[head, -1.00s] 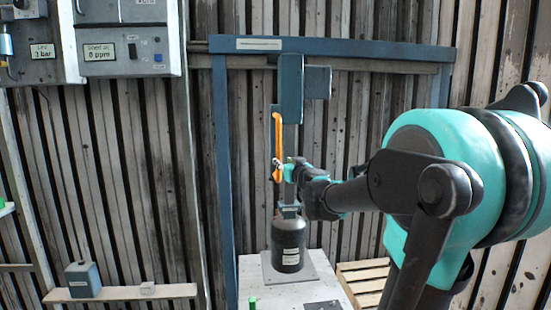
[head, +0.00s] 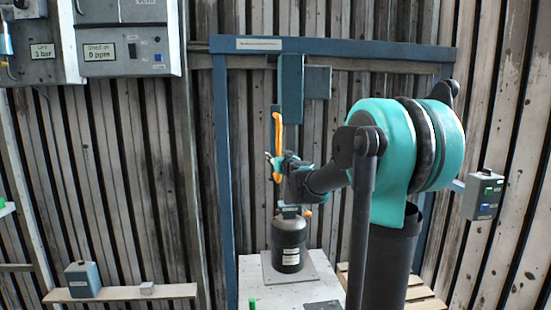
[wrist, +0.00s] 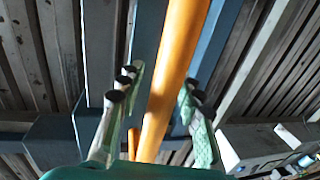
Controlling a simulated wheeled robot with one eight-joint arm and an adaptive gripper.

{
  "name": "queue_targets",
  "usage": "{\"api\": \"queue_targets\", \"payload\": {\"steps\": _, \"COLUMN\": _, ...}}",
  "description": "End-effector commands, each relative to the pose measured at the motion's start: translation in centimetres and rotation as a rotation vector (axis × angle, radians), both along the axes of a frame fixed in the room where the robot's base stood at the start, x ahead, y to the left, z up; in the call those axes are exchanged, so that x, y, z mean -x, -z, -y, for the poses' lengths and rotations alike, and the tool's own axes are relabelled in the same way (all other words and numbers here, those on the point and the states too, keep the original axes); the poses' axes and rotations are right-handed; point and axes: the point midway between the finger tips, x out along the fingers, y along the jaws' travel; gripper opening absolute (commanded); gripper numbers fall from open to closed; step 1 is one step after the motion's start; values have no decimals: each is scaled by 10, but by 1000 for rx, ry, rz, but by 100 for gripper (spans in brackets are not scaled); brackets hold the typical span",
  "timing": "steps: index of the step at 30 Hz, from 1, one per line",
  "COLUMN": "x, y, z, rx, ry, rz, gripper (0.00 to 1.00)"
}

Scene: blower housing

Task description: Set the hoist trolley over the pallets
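The hoist trolley (head: 291,88) is a blue block hanging from the blue overhead beam (head: 340,50). An orange handle (head: 278,135) hangs upright below and left of it. My gripper (head: 272,168) is at the lower part of the handle. In the wrist view my gripper (wrist: 155,112) has one finger on each side of the orange handle (wrist: 178,60); the fingers look open, with a gap on the left side. A black cylinder (head: 289,245) stands below the trolley on a grey plate. The wooden pallets (head: 425,304) are at lower right, partly hidden by my arm.
A white-topped stand (head: 250,280) carries the cylinder and plate. The blue frame's left post (head: 224,180) stands beside it. A grey control box (head: 485,195) is at right. A shelf (head: 120,293) holds a blue-grey box (head: 83,278). Gauge panels (head: 125,50) hang at upper left.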

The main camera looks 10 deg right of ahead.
Motion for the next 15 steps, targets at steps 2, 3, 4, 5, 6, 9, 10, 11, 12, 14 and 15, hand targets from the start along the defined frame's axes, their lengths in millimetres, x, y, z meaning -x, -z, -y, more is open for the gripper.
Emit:
{"api": "queue_targets", "payload": {"steps": 2, "x": 0, "y": 0, "z": 0, "rx": 0, "ry": 0, "rz": 0, "gripper": 32}}
{"api": "queue_targets", "payload": {"steps": 3, "x": 0, "y": 0, "z": 0, "rx": 0, "ry": 0, "rz": 0, "gripper": 27}}
{"api": "queue_targets", "payload": {"steps": 4, "x": 0, "y": 0, "z": 0, "rx": 0, "ry": 0, "rz": 0, "gripper": 23}}
{"api": "queue_targets", "payload": {"steps": 5, "x": 0, "y": 0, "z": 0, "rx": 0, "ry": 0, "rz": 0, "gripper": 19}}
{"api": "queue_targets", "payload": {"steps": 6, "x": 0, "y": 0, "z": 0, "rx": 0, "ry": 0, "rz": 0, "gripper": 14}}
{"api": "queue_targets", "payload": {"steps": 9, "x": 0, "y": 0, "z": 0, "rx": 0, "ry": 0, "rz": 0, "gripper": 2}}
{"api": "queue_targets", "payload": {"steps": 10, "x": 0, "y": 0, "z": 0, "rx": 0, "ry": 0, "rz": 0, "gripper": 0}}
{"api": "queue_targets", "payload": {"steps": 11, "x": 0, "y": 0, "z": 0, "rx": 0, "ry": 0, "rz": 0, "gripper": 0}}
{"api": "queue_targets", "payload": {"steps": 12, "x": 0, "y": 0, "z": 0, "rx": 0, "ry": 0, "rz": 0, "gripper": 0}}
{"api": "queue_targets", "payload": {"steps": 14, "x": 0, "y": 0, "z": 0, "rx": 0, "ry": 0, "rz": 0, "gripper": 0}}
{"api": "queue_targets", "payload": {"steps": 15, "x": 0, "y": 0, "z": 0, "rx": 0, "ry": 0, "rz": 0, "gripper": 0}}
